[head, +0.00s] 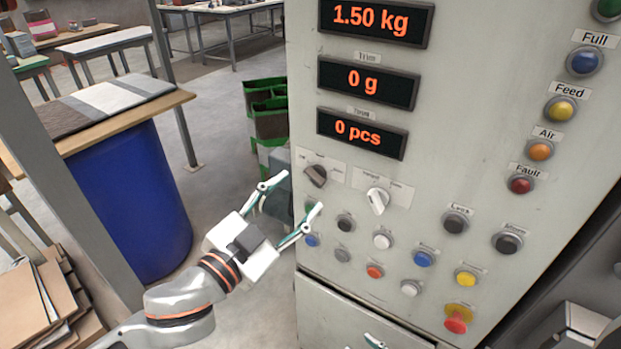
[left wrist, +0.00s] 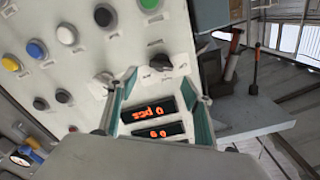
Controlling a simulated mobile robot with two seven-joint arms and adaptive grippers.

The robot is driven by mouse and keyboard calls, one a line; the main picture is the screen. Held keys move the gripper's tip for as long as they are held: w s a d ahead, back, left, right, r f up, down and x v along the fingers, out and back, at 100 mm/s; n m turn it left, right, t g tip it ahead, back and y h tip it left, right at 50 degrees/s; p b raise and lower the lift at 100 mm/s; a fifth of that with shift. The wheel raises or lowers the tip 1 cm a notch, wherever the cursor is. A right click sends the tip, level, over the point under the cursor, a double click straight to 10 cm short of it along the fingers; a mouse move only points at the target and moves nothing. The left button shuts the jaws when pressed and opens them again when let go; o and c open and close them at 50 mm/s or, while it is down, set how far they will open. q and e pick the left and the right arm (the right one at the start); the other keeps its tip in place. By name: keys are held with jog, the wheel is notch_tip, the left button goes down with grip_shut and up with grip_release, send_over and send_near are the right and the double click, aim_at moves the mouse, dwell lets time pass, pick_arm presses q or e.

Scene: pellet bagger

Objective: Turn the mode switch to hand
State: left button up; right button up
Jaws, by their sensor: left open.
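The control panel (head: 340,240) carries two turn switches side by side under the displays. The left one has a dark knob (head: 316,175), tilted; the right one has a white knob (head: 377,200), nearly upright. Their labels are too small to read, so I cannot tell which is the mode switch. My left gripper (head: 297,193) is open and empty just in front of the dark knob, apart from it. In the left wrist view the dark knob (left wrist: 160,62) shows beyond and between my open fingers (left wrist: 158,80).
Several push buttons sit below the switches, with a red emergency stop (head: 457,321) at the lower right. The displays (head: 361,84) read 1.50 kg, 0 g and 0 pcs.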

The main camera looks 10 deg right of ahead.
aim_at(313, 179)
pick_arm(q)
jog(key=x, duration=0.6)
jog(key=shift+c, duration=0.4)
jog(key=c, duration=1)
